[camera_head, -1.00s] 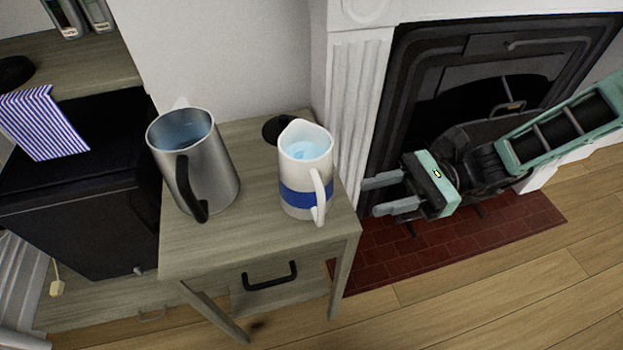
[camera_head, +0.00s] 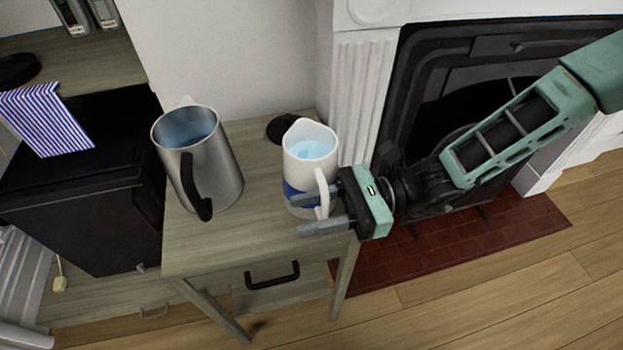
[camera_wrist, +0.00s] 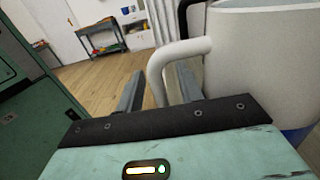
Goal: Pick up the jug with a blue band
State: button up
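The white jug with a blue band (camera_head: 308,160) stands upright on the small wooden side table (camera_head: 235,240), with light-blue liquid inside. Its handle (camera_head: 321,195) faces the front right, towards my gripper (camera_head: 312,214). My gripper is open, its two grey fingers reaching in from the right. One finger shows in front of the blue band, and the other is nearer the table's front edge. In the wrist view the jug (camera_wrist: 262,75) fills the right side, and its handle (camera_wrist: 160,72) shows beyond and between the fingertips (camera_wrist: 158,88). Contact cannot be made out.
A steel jug (camera_head: 200,160) with a black handle and liquid stands left of the white jug. A dark round object (camera_head: 283,128) lies behind it. A black cabinet with a striped cloth (camera_head: 45,118) is at left. The fireplace (camera_head: 450,90) is at right.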

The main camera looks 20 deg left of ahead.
grip_shut()
dwell(1.4)
